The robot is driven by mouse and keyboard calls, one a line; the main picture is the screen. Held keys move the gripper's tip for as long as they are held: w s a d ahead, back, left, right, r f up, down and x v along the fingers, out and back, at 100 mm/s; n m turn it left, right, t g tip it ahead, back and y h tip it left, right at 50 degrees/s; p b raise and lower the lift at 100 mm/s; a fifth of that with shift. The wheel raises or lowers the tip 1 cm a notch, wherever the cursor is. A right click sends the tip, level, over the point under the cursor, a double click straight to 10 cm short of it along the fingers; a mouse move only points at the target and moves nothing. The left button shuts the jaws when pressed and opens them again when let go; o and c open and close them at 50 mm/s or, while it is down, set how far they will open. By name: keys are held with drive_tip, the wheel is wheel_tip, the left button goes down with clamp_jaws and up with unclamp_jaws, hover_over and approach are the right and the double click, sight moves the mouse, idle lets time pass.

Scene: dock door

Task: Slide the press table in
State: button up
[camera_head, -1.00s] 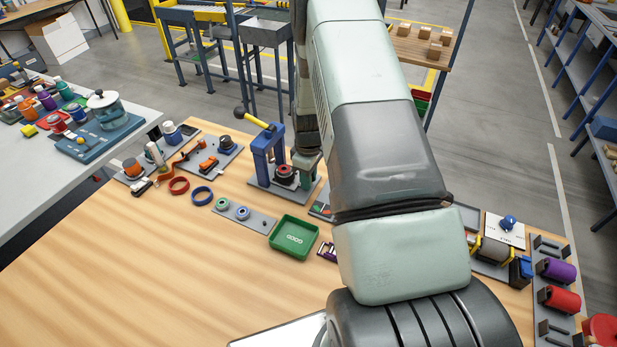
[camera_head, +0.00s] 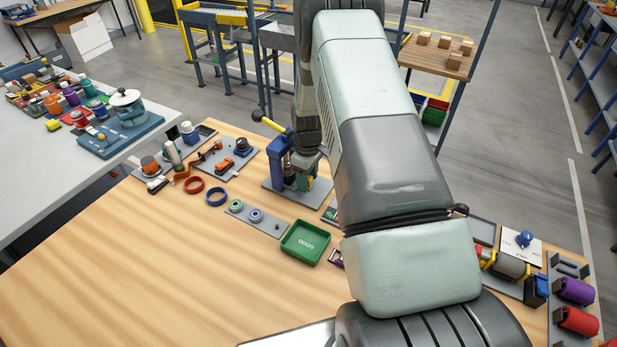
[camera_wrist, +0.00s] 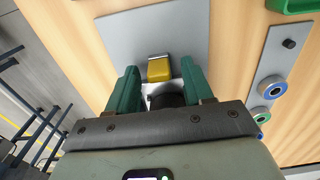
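The press (camera_head: 278,155) has a blue frame and a yellow lever with a black knob, and stands on a grey base plate (camera_head: 318,190) on the wooden table. The plate also shows in the wrist view (camera_wrist: 120,35). My gripper (camera_head: 306,178) is low beside the press's right side, partly covering it. In the wrist view, the green fingers of my gripper (camera_wrist: 160,88) are apart. A yellow block (camera_wrist: 159,68) lies just beyond the gap between them. A dark round part shows in the gap; I cannot tell whether the fingers touch it. The press table is mostly hidden.
A green tray (camera_head: 306,243) and a plate with ring parts (camera_head: 268,225) lie in front of the press. My arm covers the middle right. The table's front left is bare.

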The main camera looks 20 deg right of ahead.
drive_tip(key=shift+r, duration=0.1)
wheel_tip(320, 180, up, 11)
idle(0.5)
drive_tip(key=shift+f, duration=0.2)
drive_tip(key=s+a+r+m+t, duration=0.15)
drive_tip(key=s+r, duration=0.45)
drive_tip(key=r, duration=0.6)
drive_tip(key=s+a+r+m+t, duration=0.15)
drive_tip(key=s+r, duration=0.35)
drive_tip(key=r, duration=0.7)
drive_tip(key=s+a+r+m+t, duration=0.1)
drive_tip(key=s+r+m, duration=0.1)
drive_tip(key=s, duration=0.9)
drive_tip(key=s+a+r+m+t, duration=0.1)
drive_tip(key=s+r, duration=0.4)
drive_tip(key=s, duration=0.5)
drive_tip(key=a+m, duration=0.1)
drive_tip(key=m, duration=0.1)
drive_tip(key=shift+s+m+t, duration=0.3)
drive_tip(key=shift+s, duration=0.1)
